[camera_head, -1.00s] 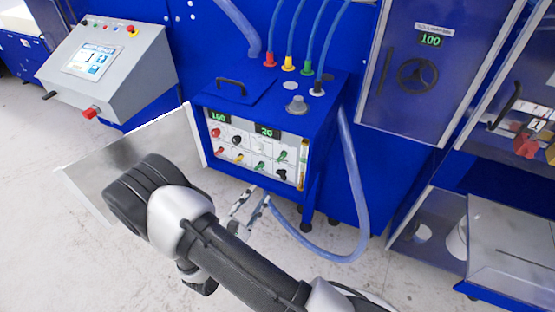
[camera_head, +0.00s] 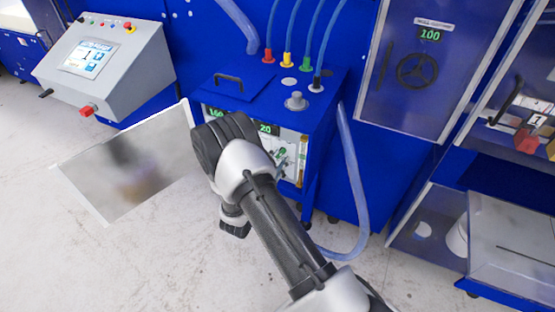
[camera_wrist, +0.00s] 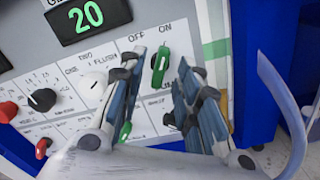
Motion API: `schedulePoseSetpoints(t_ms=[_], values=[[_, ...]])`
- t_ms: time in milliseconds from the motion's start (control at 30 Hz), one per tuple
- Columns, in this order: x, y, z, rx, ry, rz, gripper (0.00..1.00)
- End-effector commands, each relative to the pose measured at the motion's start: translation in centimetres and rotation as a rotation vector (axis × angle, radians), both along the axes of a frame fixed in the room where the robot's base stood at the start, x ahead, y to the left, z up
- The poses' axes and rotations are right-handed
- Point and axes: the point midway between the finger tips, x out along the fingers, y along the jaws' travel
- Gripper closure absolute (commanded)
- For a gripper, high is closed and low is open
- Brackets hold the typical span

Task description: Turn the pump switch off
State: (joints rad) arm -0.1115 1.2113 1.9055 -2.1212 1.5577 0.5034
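A green lever switch (camera_wrist: 160,62) sits on the white panel under the printed words OFF and ON. It leans slightly right, towards ON; I take it as the pump switch, but its full label is hidden. My gripper (camera_wrist: 163,78) is open in the wrist view, with one finger left and one right of the green switch. No clear contact shows. In the head view my gripper (camera_head: 281,165) is at the right part of the control panel, and my arm hides most of the panel.
A display (camera_wrist: 88,15) reads 20. Red (camera_wrist: 8,112), black (camera_wrist: 42,100) and white (camera_wrist: 93,84) knobs lie left of the fingers. Another green knob (camera_wrist: 125,131) is close below the left finger. The open panel door (camera_head: 130,165) stands left of my arm. A blue hose (camera_head: 352,180) hangs at right.

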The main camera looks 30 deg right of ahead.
Motion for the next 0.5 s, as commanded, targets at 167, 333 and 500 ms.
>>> schedulePoseSetpoints(t_ms=[167,333,500], values=[[0.65,-0.85,0.03,-0.001,-0.001,0.000,0.69],[0.70,-0.90,0.04,-0.001,0.000,0.001,0.69],[0.69,-0.87,0.03,-0.001,0.000,0.001,0.74]])
